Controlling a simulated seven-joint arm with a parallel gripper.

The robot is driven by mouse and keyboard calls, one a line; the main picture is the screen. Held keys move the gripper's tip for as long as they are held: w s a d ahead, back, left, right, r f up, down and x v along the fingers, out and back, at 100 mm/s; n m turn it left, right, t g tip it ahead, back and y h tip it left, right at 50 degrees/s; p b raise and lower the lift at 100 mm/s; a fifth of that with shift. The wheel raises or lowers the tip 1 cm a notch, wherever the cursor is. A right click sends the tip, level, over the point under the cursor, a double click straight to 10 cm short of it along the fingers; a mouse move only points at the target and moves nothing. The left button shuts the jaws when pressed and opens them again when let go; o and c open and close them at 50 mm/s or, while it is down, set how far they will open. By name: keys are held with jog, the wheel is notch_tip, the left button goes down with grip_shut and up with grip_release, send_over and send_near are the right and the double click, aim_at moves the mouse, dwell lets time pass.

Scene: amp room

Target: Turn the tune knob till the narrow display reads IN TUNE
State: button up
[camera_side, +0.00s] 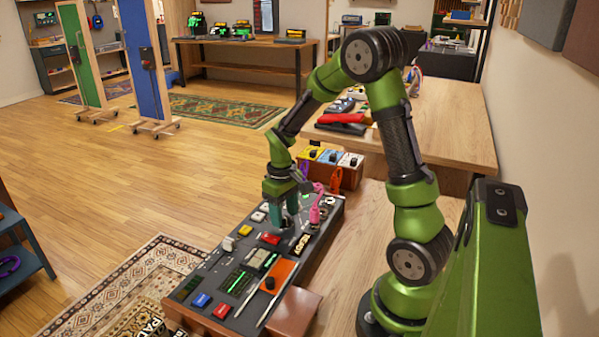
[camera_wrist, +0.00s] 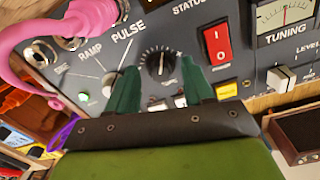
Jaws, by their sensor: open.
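A black knob with a white pointer line (camera_wrist: 160,62) sits on the grey panel in the wrist view; the label beneath it is too small to read surely. My gripper (camera_wrist: 160,88) is open, its two green fingers on either side of the knob's lower edge, with nothing clearly gripped. In the side view my gripper (camera_side: 285,222) is down over the far half of the console (camera_side: 215,262) and hides the knob. A meter marked TUNING (camera_wrist: 285,18) is at the wrist view's upper right.
A red rocker switch (camera_wrist: 216,42) is right of the knob, with a white slider (camera_wrist: 280,77) farther right. A pink cable (camera_wrist: 35,35) loops at the left. Boxes with yellow, blue and white tops (camera_side: 330,160) stand beyond the console.

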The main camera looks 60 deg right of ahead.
aim_at(283, 218)
notch_tip(283, 218, up, 16)
jog(key=shift+a+r, duration=0.15)
jog(key=shift+a, duration=0.05)
dwell(0.4)
jog(key=s+a+r+t+y, duration=0.1)
jog(key=s+a+t, duration=0.2)
jog(key=a, duration=0.6)
jog(key=s+a+r+m+t+y, duration=0.1)
jog(key=s+a+t, duration=0.3)
jog(key=s+a, duration=0.2)
jog(key=a, duration=0.2)
jog(key=shift+a, duration=0.35)
jog(key=shift+s, duration=0.1)
